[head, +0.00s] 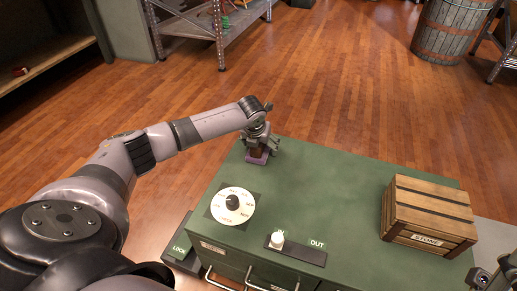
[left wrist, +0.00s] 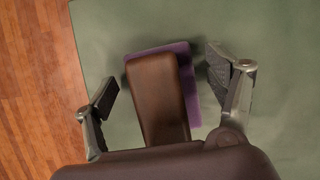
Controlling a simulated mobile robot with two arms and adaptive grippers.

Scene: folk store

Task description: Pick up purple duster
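The purple duster (head: 256,158) lies on the green cabinet top near its far left corner. In the left wrist view it has a brown block-like back (left wrist: 160,98) over a purple base (left wrist: 189,85). My left gripper (head: 262,146) is right above it, pointing down. In the left wrist view the left gripper's fingers (left wrist: 165,85) are spread open on both sides of the duster, with gaps between fingers and duster. The duster is slightly tilted in that view and closer to the right finger. A small part of my right arm or gripper (head: 487,279) shows at the lower right; its fingers are unclear.
The green cabinet top (head: 330,185) carries a dial (head: 232,205), a slider panel marked OUT (head: 296,249) and a wooden crate labelled STONE (head: 428,215). The middle of the top is clear. A barrel (head: 448,32) and metal shelving (head: 219,35) stand on the floor beyond.

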